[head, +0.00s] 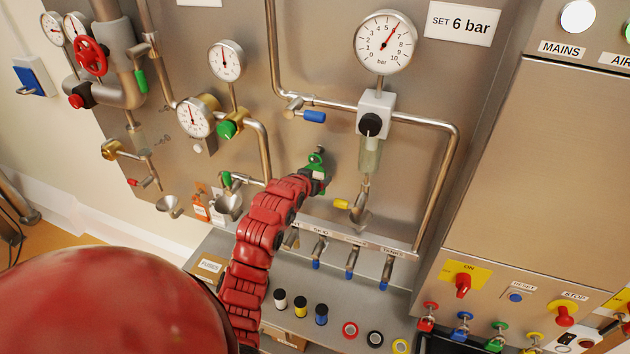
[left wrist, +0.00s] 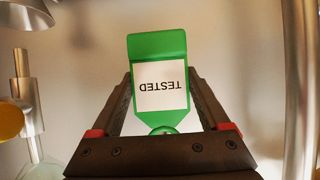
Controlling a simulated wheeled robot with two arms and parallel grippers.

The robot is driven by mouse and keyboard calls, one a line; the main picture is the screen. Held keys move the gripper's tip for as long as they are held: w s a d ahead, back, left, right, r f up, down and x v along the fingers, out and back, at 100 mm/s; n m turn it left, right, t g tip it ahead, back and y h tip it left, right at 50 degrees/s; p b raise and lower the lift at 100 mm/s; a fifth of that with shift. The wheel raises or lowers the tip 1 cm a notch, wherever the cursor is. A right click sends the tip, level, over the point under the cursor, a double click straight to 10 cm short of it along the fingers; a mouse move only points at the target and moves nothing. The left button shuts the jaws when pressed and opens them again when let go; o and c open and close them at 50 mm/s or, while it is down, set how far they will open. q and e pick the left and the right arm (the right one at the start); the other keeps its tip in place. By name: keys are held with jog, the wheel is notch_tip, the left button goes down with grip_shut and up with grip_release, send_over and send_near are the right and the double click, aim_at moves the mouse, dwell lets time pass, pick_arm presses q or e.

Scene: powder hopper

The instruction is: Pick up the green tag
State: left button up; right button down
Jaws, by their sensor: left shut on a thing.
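The green tag (left wrist: 158,45) shows in the left wrist view with a white label that reads TESTED, upside down in the picture. It sits between the two dark fingers of my left gripper (left wrist: 160,82), which is shut on it. In the head view the green tag (head: 316,158) shows at the end of my red left arm, in front of the steel panel. My left gripper (head: 319,175) partly hides it there. I cannot tell its gap to the panel. My right gripper is not in view.
An orange tag (head: 201,206) hangs left of my arm near steel funnels (head: 229,204). A yellow-handled valve (head: 343,204) and glass tube (head: 370,155) stand right of the gripper. Below is a shelf with blue-tipped taps (head: 351,262) and several small caps (head: 321,314).

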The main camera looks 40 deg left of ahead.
pick_arm(q)
jog(key=shift+r, duration=0.1)
jog(key=shift+r+b, duration=0.55)
jog(key=shift+b, duration=0.25)
jog(key=s+d+p, duration=0.2)
jog(key=s+p, duration=0.1)
jog(key=s, duration=0.5)
jog(key=s+d+r+p, duration=0.1)
jog(key=s+d+p, duration=0.1)
jog(key=s, duration=0.7)
jog(key=shift+s+r+p, duration=0.25)
jog(key=shift+p, duration=0.6)
